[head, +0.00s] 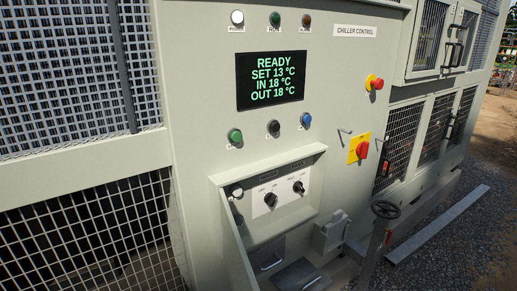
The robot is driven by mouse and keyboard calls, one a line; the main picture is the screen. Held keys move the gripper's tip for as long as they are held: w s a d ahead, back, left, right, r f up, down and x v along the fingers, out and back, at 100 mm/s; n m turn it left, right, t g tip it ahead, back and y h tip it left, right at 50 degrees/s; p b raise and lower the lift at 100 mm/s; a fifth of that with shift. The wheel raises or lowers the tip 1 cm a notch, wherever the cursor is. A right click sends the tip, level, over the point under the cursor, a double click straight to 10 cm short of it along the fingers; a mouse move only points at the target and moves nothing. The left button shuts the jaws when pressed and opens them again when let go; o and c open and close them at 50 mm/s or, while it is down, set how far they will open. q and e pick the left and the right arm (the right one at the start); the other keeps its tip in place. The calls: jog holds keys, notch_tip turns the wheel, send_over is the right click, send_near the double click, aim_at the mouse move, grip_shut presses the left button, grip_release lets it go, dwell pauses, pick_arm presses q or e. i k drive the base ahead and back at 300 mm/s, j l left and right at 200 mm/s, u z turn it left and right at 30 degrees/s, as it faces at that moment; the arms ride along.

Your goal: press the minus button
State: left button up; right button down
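No button in the head view bears a minus sign that I can read. Below the display (271,80) is a row with a green button (235,135), a black button (273,127) and a blue button (306,119); their labels are too small to read. In the recess beneath, a white round button (237,191) sits at the left, with a dark part (237,215) below it, partly hidden by the recess's side wall. The display reads READY, SET 13 °C, IN 18 °C, OUT 18 °C. Neither gripper is in view.
Two black rotary knobs (285,194) are on a white plate in the recess. A red emergency button (374,82) and a red-yellow rotary switch (359,148) stick out at right. A handwheel (385,210) stands lower right. Mesh panels (85,230) flank the cabinet.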

aim_at(238, 221)
jog(key=i+l, duration=0.15)
jog(key=l, duration=0.55)
jog(key=i+l+u, duration=0.15)
jog(key=l, duration=1.25)
jog(key=i+u, duration=0.05)
